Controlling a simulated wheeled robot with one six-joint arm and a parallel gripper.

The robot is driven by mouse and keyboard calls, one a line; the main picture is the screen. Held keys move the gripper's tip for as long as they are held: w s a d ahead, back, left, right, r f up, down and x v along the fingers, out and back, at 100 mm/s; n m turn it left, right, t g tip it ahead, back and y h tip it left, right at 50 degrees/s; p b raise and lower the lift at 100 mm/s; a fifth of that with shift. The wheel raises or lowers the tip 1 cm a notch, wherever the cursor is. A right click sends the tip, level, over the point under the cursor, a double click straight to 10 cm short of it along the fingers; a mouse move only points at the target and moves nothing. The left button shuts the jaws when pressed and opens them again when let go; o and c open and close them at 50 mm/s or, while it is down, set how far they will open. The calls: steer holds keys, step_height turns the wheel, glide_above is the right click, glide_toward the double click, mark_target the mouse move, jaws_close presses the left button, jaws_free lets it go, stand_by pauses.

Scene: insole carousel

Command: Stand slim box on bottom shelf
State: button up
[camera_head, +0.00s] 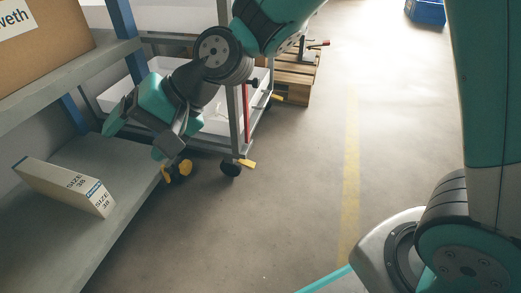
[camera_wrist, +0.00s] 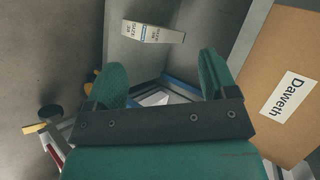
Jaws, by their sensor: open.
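The slim box (camera_head: 65,187) is off-white with a blue edge stripe and "SIZE 38" print. It rests on the grey bottom shelf (camera_head: 100,160) at the left in the head view, and it also shows at the top of the wrist view (camera_wrist: 153,31). My gripper (camera_head: 138,134) is open and empty, above the shelf's right edge and beyond the box, apart from it. In the wrist view its two teal fingers (camera_wrist: 163,80) are spread wide with nothing between them. The box's underside is hidden.
A large brown carton (camera_head: 40,45) labelled "Daweth" sits on the upper shelf (camera_head: 65,80). A blue rack post (camera_head: 126,40) stands close to my arm. A wheeled trolley (camera_head: 235,120) with a white bin is behind it, a pallet (camera_head: 295,75) further back.

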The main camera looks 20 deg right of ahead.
steer(key=s+d+r+n+g+h, duration=0.1)
steer(key=s+d+n+h, duration=0.5)
steer(key=s+d, duration=0.9)
steer(key=d+r+n, duration=0.1)
steer(key=d, duration=0.1)
steer(key=shift+d+r+n+g, duration=0.15)
steer(key=shift+d+n+g, duration=0.15)
steer(key=shift+n, duration=0.1)
steer(key=shift+r, duration=0.1)
step_height(320, 180, up, 61)
steer(key=p, duration=6.1)
